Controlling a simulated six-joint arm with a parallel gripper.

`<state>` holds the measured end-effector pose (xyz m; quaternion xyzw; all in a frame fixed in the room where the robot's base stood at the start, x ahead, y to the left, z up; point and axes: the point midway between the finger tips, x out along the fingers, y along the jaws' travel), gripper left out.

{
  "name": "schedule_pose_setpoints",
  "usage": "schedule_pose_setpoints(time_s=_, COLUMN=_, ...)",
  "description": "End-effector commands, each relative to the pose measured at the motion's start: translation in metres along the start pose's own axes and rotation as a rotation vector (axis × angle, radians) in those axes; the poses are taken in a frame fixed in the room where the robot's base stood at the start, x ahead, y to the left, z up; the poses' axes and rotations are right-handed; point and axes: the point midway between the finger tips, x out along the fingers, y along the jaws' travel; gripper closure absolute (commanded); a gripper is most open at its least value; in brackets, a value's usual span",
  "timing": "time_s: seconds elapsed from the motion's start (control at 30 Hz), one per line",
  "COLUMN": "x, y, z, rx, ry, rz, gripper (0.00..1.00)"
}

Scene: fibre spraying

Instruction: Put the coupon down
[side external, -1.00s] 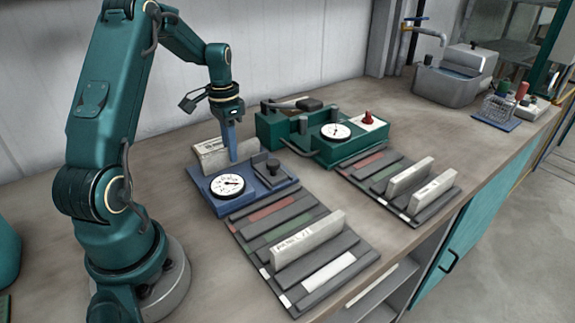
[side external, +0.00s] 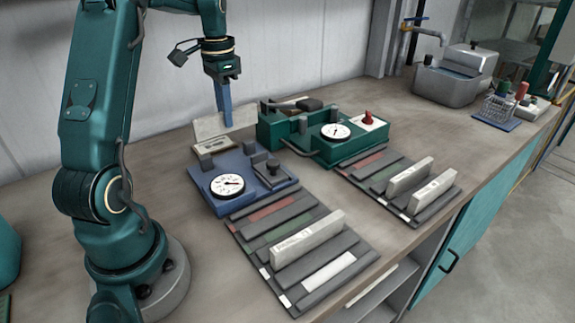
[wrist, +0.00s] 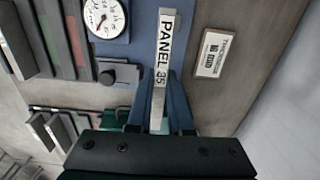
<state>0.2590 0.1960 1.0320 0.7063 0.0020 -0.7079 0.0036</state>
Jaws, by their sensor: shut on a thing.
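My gripper (side external: 226,124) is shut on a pale coupon (side external: 212,127), held in the air above the back of the blue gauge device (side external: 222,201). In the wrist view my gripper (wrist: 160,84) has its two blue fingers either side of the coupon (wrist: 168,42), whose edge reads "PANEL 35". The blue device (wrist: 143,45) lies beneath it. The coupon looks clear of the device's dark clamp blocks.
A framed label card (side external: 212,145) lies behind the blue device. A green gauge device (side external: 313,149) stands to the right. The front slotted rack (side external: 343,277) holds one standing coupon (side external: 308,238). The far rack (side external: 378,192) holds two.

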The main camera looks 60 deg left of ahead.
Motion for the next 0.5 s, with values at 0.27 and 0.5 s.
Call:
schedule_pose_setpoints(time_s=0.27, x=-0.001, y=0.035, z=0.03, rx=-0.012, ry=-0.024, rz=0.022, gripper=1.0)
schedule_pose_setpoints(time_s=0.5, x=-0.006, y=0.071, z=0.059, rx=-0.006, ry=-0.019, rz=0.017, gripper=1.0)
